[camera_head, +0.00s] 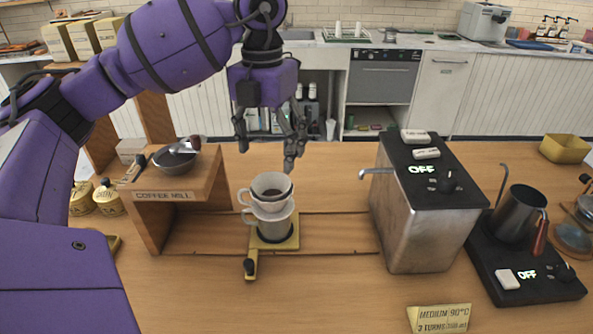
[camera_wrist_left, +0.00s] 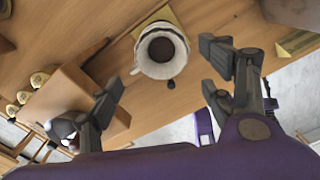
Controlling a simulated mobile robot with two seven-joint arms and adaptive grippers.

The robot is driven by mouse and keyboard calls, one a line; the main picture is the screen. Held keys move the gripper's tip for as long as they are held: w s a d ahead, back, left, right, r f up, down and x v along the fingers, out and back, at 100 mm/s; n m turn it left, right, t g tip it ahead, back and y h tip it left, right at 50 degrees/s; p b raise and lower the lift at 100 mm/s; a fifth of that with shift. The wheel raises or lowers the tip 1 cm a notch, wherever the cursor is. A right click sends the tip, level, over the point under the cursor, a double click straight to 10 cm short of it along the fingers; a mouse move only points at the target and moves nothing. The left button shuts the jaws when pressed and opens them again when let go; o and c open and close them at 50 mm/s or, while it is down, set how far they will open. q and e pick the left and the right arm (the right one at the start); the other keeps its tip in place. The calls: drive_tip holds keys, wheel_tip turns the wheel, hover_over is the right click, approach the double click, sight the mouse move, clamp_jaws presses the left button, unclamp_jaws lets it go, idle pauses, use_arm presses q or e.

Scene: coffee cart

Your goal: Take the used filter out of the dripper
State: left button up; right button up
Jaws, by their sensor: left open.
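The white dripper (camera_head: 271,205) sits upright on a white mug (camera_head: 272,226), which stands on a yellow scale-like base (camera_head: 288,242). In the left wrist view, the dripper (camera_wrist_left: 141,63) is seen from above, with the used filter (camera_wrist_left: 161,50) inside it holding dark brown contents. The filter's edge (camera_head: 271,182) shows above the dripper's rim in the head view. My left gripper (camera_head: 266,150) hangs above and slightly behind the dripper, open and empty. In the left wrist view its fingers (camera_wrist_left: 160,75) are spread wide on either side of the dripper, apart from it. My right gripper is not in view.
A wooden stand labelled coffee mill (camera_head: 172,193) is left of the dripper. A steel box with a spout (camera_head: 411,222) stands right of it. A kettle (camera_head: 518,212) sits on a black heater (camera_head: 531,280) at far right. The table front is mostly clear.

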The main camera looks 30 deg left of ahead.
sight(269, 177)
use_arm(q)
wheel_tip(269, 177, down, 7)
drive_tip(key=shift+s+r+p, duration=0.15)
drive_tip(key=shift+p, duration=0.25)
drive_tip(key=shift+a+f, duration=0.1)
drive_tip(key=shift+f, duration=0.1)
drive_tip(key=shift+c, duration=0.8)
drive_tip(key=c, duration=0.5)
drive_tip(key=shift+c, duration=0.3)
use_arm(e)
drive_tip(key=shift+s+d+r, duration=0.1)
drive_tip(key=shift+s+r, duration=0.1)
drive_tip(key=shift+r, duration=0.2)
